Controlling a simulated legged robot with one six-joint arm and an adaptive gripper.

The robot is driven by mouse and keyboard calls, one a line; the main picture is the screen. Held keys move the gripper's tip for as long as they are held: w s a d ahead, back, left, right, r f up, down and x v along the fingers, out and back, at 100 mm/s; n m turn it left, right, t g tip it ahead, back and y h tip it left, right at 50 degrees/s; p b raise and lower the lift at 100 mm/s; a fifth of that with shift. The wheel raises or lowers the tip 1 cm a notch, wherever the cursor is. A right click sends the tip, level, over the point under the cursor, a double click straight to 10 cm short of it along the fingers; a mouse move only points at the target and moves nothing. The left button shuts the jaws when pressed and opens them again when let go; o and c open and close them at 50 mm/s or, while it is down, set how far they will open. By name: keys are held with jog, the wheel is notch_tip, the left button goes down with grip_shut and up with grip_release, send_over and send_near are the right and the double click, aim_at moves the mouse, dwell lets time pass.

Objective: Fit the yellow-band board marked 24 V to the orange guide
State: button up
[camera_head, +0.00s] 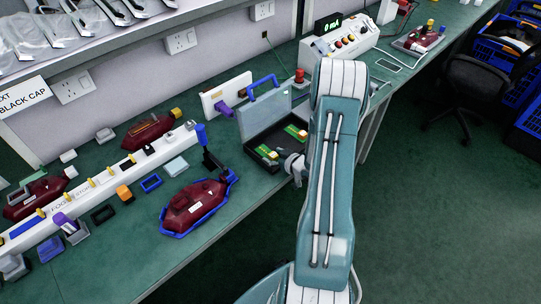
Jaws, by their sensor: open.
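An open dark case (256,138) with a raised pale lid stands on the green bench. Two small green boards with yellow parts lie in it, a left board (267,152) and a right board (296,132). Their markings are too small to read, so I cannot tell which says 24 V. My gripper (290,164) is open at the case's front right edge, close to the boards, partly hidden by my arm. An orange block (124,193) sits beside the white strip at left; I cannot tell whether it is the orange guide.
A dark red lamp in a blue frame (193,207) lies left of the case, with a dark upright tool with a blue top (203,137) behind it. A white strip (100,188) holds small parts. A control box (335,43) stands behind right.

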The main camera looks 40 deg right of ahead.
aim_at(273, 154)
grip_shut()
dwell(0.3)
jog(key=shift+r, duration=0.45)
notch_tip(273, 154, up, 2)
jog(key=shift+r, duration=0.1)
jog(key=d+r, duration=0.1)
jog(key=s+d+r, duration=0.1)
jog(key=r, duration=0.1)
jog(key=d+r, duration=0.1)
jog(key=r, duration=0.1)
jog(key=shift+s+d, duration=0.4)
jog(key=s+d+r, duration=0.4)
jog(key=d+r, duration=0.1)
jog(key=d, duration=0.3)
jog(key=shift+s+d, duration=0.25)
jog(key=shift+d, duration=0.1)
